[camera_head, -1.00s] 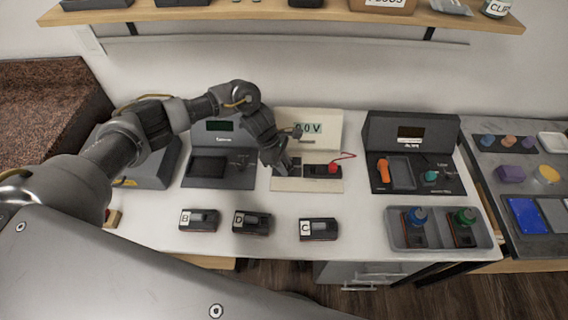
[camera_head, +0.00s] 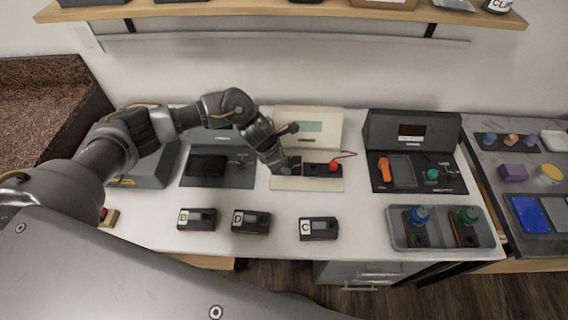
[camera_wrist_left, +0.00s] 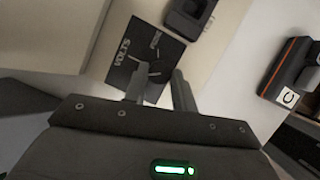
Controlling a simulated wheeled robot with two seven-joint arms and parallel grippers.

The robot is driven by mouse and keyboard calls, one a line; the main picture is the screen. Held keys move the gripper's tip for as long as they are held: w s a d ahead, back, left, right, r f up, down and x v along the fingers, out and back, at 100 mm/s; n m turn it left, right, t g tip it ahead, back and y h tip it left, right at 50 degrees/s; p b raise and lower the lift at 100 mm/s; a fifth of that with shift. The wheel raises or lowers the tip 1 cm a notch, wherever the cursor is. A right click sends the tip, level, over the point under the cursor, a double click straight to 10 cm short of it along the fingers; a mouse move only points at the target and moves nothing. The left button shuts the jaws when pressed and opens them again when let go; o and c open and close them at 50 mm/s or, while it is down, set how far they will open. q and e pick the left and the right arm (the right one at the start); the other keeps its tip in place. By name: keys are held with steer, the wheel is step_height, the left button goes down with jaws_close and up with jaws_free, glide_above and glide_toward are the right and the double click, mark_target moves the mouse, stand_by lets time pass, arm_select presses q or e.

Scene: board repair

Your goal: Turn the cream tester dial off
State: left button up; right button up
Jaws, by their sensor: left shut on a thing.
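The cream tester (camera_head: 308,142) stands at the back middle of the table. Its display (camera_head: 308,127) is blank. My left gripper (camera_head: 283,170) reaches down to the left part of the tester's base. In the left wrist view, the black dial plate (camera_wrist_left: 121,73) with the word VOLTS lies under my left gripper (camera_wrist_left: 159,74). Its fingers are shut on the dial, which they mostly hide, so I cannot read its setting. A black module with a red plug (camera_head: 333,168) and red wire sits on the base, right of the gripper. My right gripper is not in view.
Dark testers stand left (camera_head: 217,172) and right (camera_head: 410,135) of the cream one. Several black modules, one marked C (camera_head: 319,229), lie in front. A grey tray (camera_head: 398,238) holds modules with blue and green tops. A shelf (camera_head: 290,14) runs above.

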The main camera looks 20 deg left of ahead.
arm_select(q)
steer(key=n, duration=0.2)
steer(key=shift+s+n+t+y, duration=0.15)
steer(key=shift+n+t+y, duration=0.15)
steer(key=shift+n+y, duration=0.1)
steer(key=shift+d+n+t+y+p, duration=0.15)
steer(key=shift+n+t+y+p, duration=0.25)
steer(key=shift+n+p, duration=0.8)
steer(key=shift+n+b, duration=0.3)
steer(key=shift+n, duration=0.2)
steer(key=shift+s, duration=0.1)
steer(key=o, duration=1)
steer(key=shift+r, duration=0.1)
steer(key=p+v, duration=0.1)
steer(key=v, duration=0.9)
steer(key=shift+s+r, duration=0.15)
steer(key=shift+r, duration=0.15)
